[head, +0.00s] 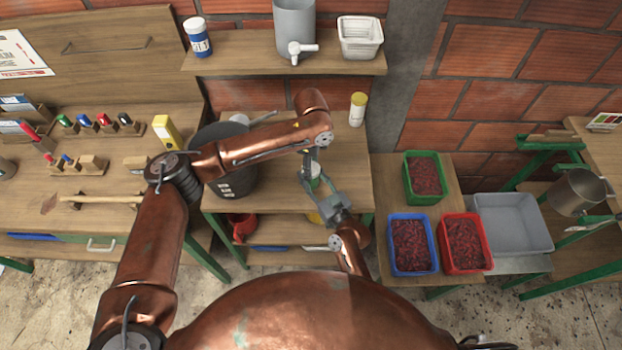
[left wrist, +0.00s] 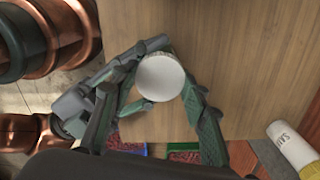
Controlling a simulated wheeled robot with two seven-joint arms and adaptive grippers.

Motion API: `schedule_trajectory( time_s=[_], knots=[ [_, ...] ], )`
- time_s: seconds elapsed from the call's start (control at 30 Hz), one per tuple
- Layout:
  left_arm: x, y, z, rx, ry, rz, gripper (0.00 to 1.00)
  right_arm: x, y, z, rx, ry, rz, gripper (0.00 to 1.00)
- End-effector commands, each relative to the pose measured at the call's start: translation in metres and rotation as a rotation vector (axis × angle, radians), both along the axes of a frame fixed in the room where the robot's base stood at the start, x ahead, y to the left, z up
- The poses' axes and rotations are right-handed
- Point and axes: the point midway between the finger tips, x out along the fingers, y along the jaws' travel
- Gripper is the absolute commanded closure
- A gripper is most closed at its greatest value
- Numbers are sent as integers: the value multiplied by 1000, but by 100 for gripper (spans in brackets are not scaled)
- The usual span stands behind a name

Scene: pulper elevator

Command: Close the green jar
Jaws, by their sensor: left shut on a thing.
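The green jar (head: 315,184) is on the middle table in the head view, mostly hidden by my grippers. A round white lid (left wrist: 160,77) shows from above in the left wrist view and hides the jar below it. My left gripper (head: 309,168) comes down from above and is shut on the white lid; its fingers flank the lid in the left wrist view (left wrist: 160,88). My right gripper (head: 320,191) reaches in from the front right, with its fingers around the jar's place. I cannot tell whether they press on the jar or whether the lid is seated.
A white jar with a yellow lid (head: 357,110) stands behind on the table. A dark bucket (head: 232,180) stands to the left, under my left arm. Green (head: 424,158), blue (head: 392,250) and red (head: 484,232) crates hold red fruit at the right. A shelf (head: 240,62) is above.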

Motion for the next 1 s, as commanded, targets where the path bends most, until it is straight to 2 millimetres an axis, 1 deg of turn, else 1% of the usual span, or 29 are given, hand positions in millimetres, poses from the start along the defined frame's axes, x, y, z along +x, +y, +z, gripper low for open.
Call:
schedule_trajectory(
  time_s=[0.03, 0.1, 0.27, 0.3, 0.57, 0.87, 0.97, 1.0],
  knots=[
    [-2, -2, -1, -2, 2, -80, 88, -2, 0, -8, -7, 13, 4, 100],
    [-2, -2, -1, -3, 2, -178, 88, -2, 0, -8, -7, 13, 4, 100],
    [-2, -2, -1, -3, 3, -177, 88, -2, 0, -8, -6, 14, 4, 100],
    [-2, -2, -1, -4, 3, -177, 56, -2, 0, -8, -6, 14, 4, 100],
    [-1, -1, -1, -2, 3, -173, 38, -2, 0, -8, -6, 14, 3, 100],
    [-1, -1, 1, -1, 2, -172, 38, -2, 0, -8, -6, 14, 3, 100],
    [0, -1, 9, -2, 0, -172, 38, -2, 0, -8, -6, 14, 3, 100],
    [0, -1, 15, -2, 0, -171, 38, -2, 0, -8, -6, 14, 3, 100]
  ],
)
